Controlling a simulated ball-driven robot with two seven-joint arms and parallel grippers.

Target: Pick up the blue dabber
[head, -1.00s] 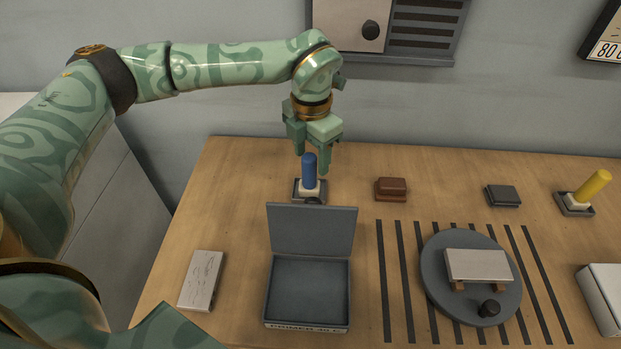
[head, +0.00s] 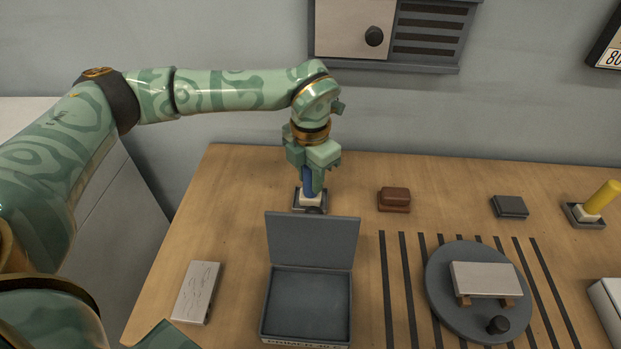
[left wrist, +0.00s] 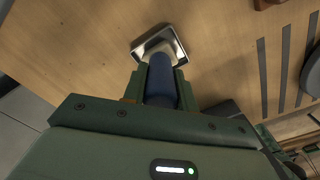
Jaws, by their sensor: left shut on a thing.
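The blue dabber (head: 308,183) stands upright in a small grey-rimmed holder (head: 298,207) behind the open grey box. My left gripper (head: 312,181) points down over it and is shut on its blue handle, hiding the upper part. In the left wrist view the blue handle (left wrist: 162,82) lies between the two fingers (left wrist: 161,88), with its pale lower end in the metal-rimmed holder (left wrist: 140,48). My right gripper is not in view.
The open grey box (head: 306,303) stands just in front of the dabber. A brown block (head: 394,198), a dark pad (head: 510,206) and a yellow dabber (head: 602,196) stand to the right. A round turntable (head: 440,290) bears a pale plate (head: 485,279). A pale block (head: 196,291) lies front left.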

